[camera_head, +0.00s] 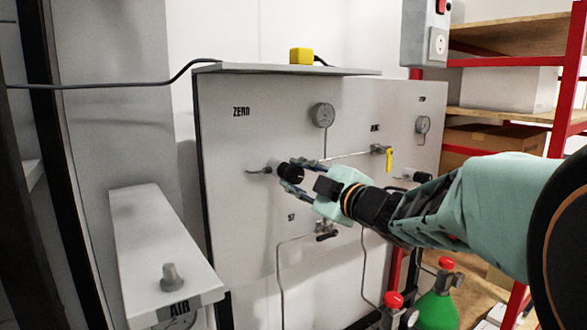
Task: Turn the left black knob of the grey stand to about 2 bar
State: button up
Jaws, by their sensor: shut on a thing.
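The grey stand (225,190) is an upright panel with gauges, pipes and valves. Its left black knob (286,171) sticks out left of the panel's middle, on a short pipe. My gripper (294,177) reaches in from the right and is shut on this knob, with fingers above and below it. The fingers hide part of the knob. A round gauge (322,115) sits above it on the panel; its dial is too small and turned too far to read. A second black knob (422,177) sits further right, partly behind my arm.
A yellow-handled valve (389,158) is right of my gripper, and a black-handled valve (326,230) is below it. A yellow box (301,56) sits on the panel's top shelf. A green cylinder (438,308) stands below my arm. A grey AIR box (155,240) is at left.

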jog(key=m+p, duration=0.1)
jog(key=m, duration=0.1)
jog(key=m+p, duration=0.1)
jog(key=m, duration=0.1)
jog(key=shift+r+m, duration=0.2)
jog(key=shift+m, duration=0.1)
jog(key=shift+m+p, duration=1.25)
jog(key=shift+m, duration=0.55)
jog(key=shift+f, duration=0.1)
jog(key=o, duration=1.2)
jog(key=shift+c, duration=0.2)
jog(key=shift+f, duration=0.1)
jog(key=v, duration=0.7)
jog(key=shift+s+d, duration=0.15)
jog(key=shift+s, duration=0.05)
